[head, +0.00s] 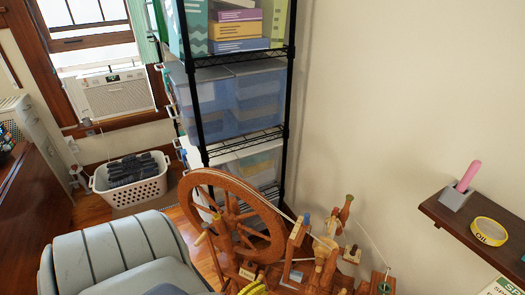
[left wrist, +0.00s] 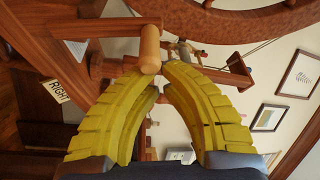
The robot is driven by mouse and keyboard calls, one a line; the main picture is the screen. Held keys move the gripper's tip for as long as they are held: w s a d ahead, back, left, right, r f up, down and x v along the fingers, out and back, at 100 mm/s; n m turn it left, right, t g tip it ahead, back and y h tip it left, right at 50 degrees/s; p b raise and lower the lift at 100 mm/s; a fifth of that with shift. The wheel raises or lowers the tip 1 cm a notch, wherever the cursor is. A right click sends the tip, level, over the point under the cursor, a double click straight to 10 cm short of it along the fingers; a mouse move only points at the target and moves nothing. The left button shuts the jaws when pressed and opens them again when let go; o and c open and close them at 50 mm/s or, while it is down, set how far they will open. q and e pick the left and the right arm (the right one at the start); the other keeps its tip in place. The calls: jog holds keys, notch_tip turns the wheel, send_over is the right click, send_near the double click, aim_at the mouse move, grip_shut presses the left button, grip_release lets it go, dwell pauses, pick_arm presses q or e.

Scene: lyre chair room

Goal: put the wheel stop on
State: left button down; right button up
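A wooden spinning wheel (head: 197,180) stands at the bottom centre of the head view. I cannot tell for certain which part is the wheel stop. In the left wrist view a pale, rounded wooden peg (left wrist: 150,48) sits right at my fingertips, beside darker wooden bars. My left gripper (left wrist: 162,78) has yellow ribbed fingers that curve in close together at the tips. Whether the tips clasp the peg or only overlap it in the view is unclear. In the head view the left gripper (head: 252,287) shows only partly, low among the wheel's frame. My right gripper is not in view.
A grey padded chair (head: 125,255) stands left of the wheel. A black wire shelf (head: 240,58) with bins is behind it. A white laundry basket (head: 130,183) is on the floor. A wall shelf (head: 470,222) holds a yellow oil tin (head: 489,231). A "RIGHT" label (left wrist: 54,91) is on the wood.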

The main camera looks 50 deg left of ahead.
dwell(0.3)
pick_arm(q)
jog(key=s+d, duration=0.4)
jog(key=s, duration=0.4)
jog(key=shift+s+r, duration=0.15)
jog(key=shift+s, duration=0.1)
jog(key=shift+d, duration=0.1)
dwell(0.5)
